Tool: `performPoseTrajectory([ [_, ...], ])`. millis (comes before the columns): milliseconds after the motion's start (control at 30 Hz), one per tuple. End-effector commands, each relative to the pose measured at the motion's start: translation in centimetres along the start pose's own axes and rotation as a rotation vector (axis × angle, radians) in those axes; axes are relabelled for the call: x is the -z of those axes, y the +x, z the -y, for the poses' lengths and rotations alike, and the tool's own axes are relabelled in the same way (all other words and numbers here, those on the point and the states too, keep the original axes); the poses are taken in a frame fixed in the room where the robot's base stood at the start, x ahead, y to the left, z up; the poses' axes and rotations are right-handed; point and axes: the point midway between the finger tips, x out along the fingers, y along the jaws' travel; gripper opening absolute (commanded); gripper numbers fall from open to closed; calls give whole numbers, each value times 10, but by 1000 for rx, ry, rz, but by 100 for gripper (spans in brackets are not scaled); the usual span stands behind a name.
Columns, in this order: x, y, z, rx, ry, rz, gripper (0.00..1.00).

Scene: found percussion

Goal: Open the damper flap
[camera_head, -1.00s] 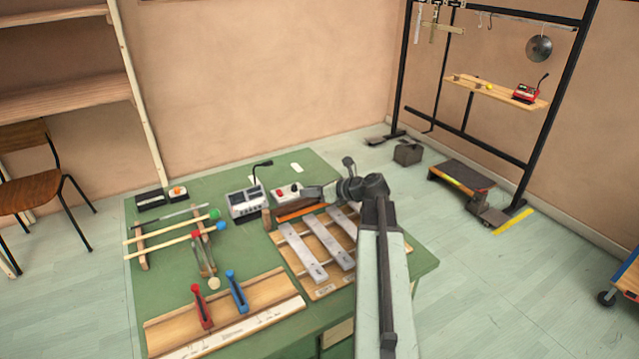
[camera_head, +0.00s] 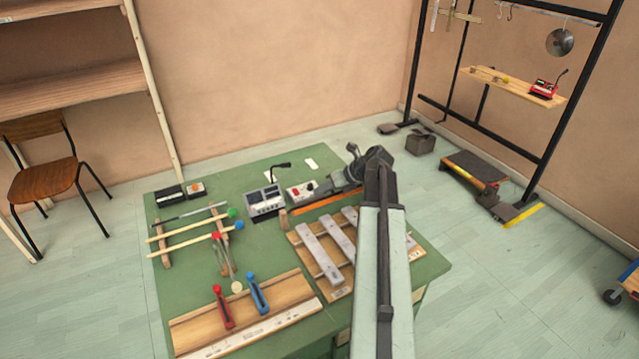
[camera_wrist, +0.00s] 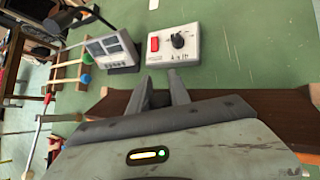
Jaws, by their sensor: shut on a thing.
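The damper flap appears to be the brown board with an orange edge (camera_head: 322,204) behind the metal bars (camera_head: 322,247) on the green table. In the wrist view its dark reddish-brown surface (camera_wrist: 285,108) runs across the picture under my gripper. My gripper (camera_wrist: 165,88) has its two fingers on either side of a small dark piece at the board, seemingly the flap's handle, and is shut on it. In the head view my gripper (camera_head: 335,184) is at the board's far side, partly hidden by my arm. The flap's exact tilt is hard to tell.
A control box with a red switch and black knob (camera_wrist: 173,45) sits just beyond the fingers, beside a grey meter box (camera_wrist: 112,50). Mallets on a rack (camera_head: 190,234) and a wooden board with red and blue clamps (camera_head: 290,290) stand left and in front.

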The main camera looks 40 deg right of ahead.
Motion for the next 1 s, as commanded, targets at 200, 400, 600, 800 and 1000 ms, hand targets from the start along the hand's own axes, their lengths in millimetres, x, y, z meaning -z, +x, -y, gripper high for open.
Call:
performPoseTrajectory([
  [200, -9, 3, 1, 2, 39, -115, 0],
  [400, -16, 12, 4, 2, 102, -274, 0],
  [600, -18, 22, 8, 4, 174, -448, 0],
  [800, -18, 31, 11, 5, 241, -606, 0],
  [1000, -17, 37, 12, 6, 294, -734, 0],
])
